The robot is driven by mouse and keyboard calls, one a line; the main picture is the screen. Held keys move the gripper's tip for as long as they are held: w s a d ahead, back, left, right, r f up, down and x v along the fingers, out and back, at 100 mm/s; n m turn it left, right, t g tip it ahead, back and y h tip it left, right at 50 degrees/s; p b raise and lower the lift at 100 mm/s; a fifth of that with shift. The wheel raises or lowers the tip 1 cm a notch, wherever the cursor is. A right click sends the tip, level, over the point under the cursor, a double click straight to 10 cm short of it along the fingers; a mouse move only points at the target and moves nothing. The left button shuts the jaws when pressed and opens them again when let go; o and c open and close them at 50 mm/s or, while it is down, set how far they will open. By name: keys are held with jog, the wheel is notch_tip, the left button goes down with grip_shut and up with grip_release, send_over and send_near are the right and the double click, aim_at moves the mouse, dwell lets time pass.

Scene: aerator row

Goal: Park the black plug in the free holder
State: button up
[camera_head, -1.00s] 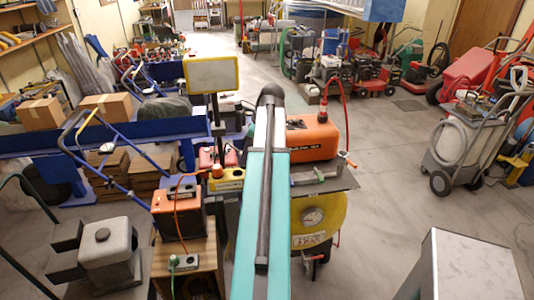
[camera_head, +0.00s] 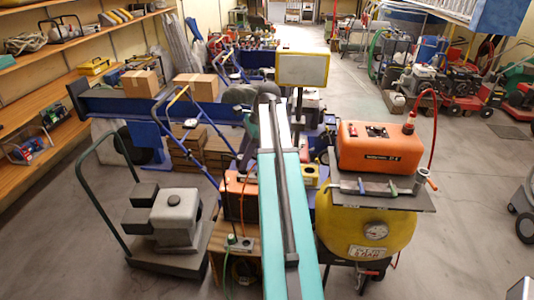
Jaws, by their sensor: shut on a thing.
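My teal arm reaches away from me through the middle of the view, and its far end is a dark joint. My gripper is not visible; the arm or the objects around it hide it. I cannot make out the black plug. A small grey box (camera_head: 240,243) with dark sockets and a green plug (camera_head: 231,239) stands on a wooden stand left of the arm. A yellow box (camera_head: 311,174) with a dark round spot lies right of the arm. I cannot tell which part is the free holder.
An orange tank (camera_head: 379,147) sits on a dark shelf above a yellow pressure vessel (camera_head: 366,222) at right. A trolley (camera_head: 169,262) with grey machinery stands at left.

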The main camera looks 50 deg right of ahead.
jog(key=w+a+f+n+g+b, duration=0.1)
jog(key=w+a+f+n, duration=0.1)
jog(key=a, duration=1)
jog(key=w+a+f+n+g+b, duration=0.2)
jog(key=a+n, duration=0.5)
jog(key=a, duration=0.6)
jog(key=w+a+f+n+g+b, duration=0.1)
jog(key=w+a+f+n, duration=0.3)
jog(key=a, duration=0.8)
jog(key=shift+w+a+n+g+b, duration=0.35)
jog(key=shift+w+g, duration=0.25)
jog(key=shift+w, duration=0.2)
